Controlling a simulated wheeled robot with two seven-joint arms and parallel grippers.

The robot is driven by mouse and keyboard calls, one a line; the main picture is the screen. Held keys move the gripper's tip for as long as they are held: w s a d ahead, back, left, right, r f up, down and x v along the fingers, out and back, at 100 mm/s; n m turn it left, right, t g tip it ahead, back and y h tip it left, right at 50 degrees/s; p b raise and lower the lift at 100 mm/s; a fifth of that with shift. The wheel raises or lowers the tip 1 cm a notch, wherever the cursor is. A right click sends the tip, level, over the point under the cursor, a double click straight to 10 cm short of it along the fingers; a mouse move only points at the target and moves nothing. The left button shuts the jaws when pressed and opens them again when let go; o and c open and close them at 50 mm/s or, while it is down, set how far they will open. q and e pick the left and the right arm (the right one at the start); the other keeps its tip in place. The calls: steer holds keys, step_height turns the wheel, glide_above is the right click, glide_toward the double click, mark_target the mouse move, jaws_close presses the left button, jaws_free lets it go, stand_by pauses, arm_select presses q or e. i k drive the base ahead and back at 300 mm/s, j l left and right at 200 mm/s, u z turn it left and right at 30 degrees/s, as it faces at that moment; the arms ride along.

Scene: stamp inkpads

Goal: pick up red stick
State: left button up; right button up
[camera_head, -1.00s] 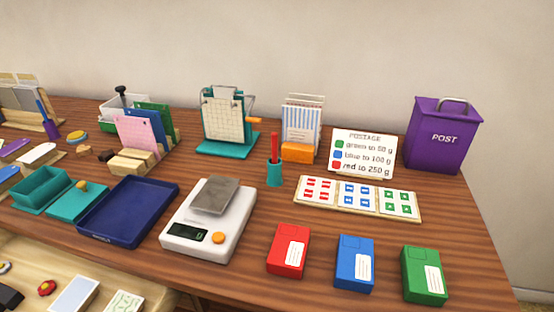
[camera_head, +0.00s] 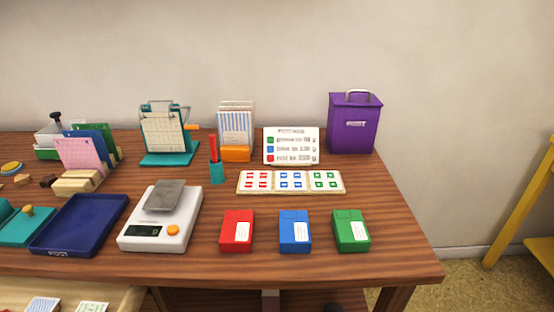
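A red stick (camera_head: 212,148) stands upright in a small teal cup (camera_head: 216,172) on the wooden table, behind the scale and left of the stamp sheet. Its lower part is hidden inside the cup. Neither of my grippers shows in the head view.
A white scale (camera_head: 160,217) and a navy tray (camera_head: 79,223) lie front left of the cup. Red (camera_head: 237,231), blue (camera_head: 294,231) and green (camera_head: 350,230) boxes line the front. The stamp sheet (camera_head: 291,182), postage sign (camera_head: 291,146), orange-based card holder (camera_head: 236,153) and purple post box (camera_head: 354,123) are behind.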

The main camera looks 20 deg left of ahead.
mark_target(212, 137)
steer(key=k+z, duration=0.1)
steer(key=z, duration=0.25)
steer(key=k+j+z, duration=0.1)
steer(key=z, duration=0.25)
steer(key=k+u, duration=0.4)
steer(key=u, duration=0.25)
steer(key=k+u, duration=0.1)
steer(key=u, duration=0.25)
steer(key=k+j+u, duration=0.1)
steer(key=u, duration=0.3)
steer(key=k+u, duration=0.1)
steer(key=u, duration=0.25)
steer(key=j, duration=0.05)
